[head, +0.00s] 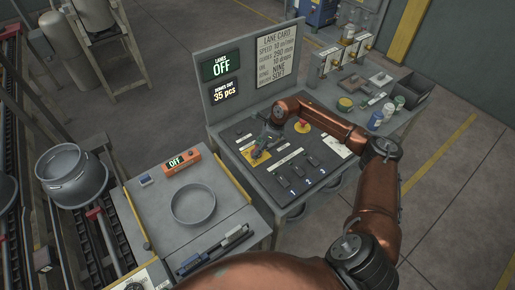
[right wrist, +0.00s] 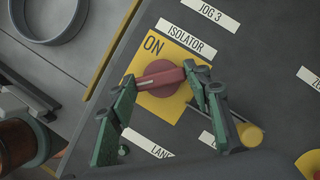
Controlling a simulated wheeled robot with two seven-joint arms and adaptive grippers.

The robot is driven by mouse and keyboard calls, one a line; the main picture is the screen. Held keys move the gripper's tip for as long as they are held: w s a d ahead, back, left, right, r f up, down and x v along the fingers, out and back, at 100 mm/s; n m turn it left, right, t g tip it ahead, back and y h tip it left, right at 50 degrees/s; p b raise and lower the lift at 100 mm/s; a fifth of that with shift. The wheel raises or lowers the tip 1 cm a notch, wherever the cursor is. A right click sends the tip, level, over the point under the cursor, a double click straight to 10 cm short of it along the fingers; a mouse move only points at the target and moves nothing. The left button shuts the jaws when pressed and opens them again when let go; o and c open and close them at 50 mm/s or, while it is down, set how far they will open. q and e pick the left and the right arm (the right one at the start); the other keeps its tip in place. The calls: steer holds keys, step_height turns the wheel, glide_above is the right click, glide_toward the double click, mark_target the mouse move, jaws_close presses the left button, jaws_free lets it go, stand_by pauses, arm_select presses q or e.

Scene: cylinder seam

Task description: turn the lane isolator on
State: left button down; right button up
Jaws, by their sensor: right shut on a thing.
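The lane isolator is a red rotary knob (right wrist: 166,80) with a bar handle on a yellow plate (right wrist: 184,44) in the right wrist view. The word ON is printed above and left of the knob, beside an ISOLATOR label. The handle lies nearly level in that view, with a pale line at its left end. My right gripper (right wrist: 160,79) is shut on the handle, one finger at each end. In the head view my right gripper (head: 263,145) covers most of the knob over the yellow plate (head: 252,157). My left gripper is not in view.
The lane display (head: 221,66) reads OFF; an orange box (head: 181,162) also reads OFF. A red button (head: 303,126) and several switches (head: 296,180) share the dark panel. A grey ring (head: 193,204) lies on the left table. Jars (head: 376,121) stand right of the panel.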

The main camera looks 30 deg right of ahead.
steer(key=c, duration=0.4)
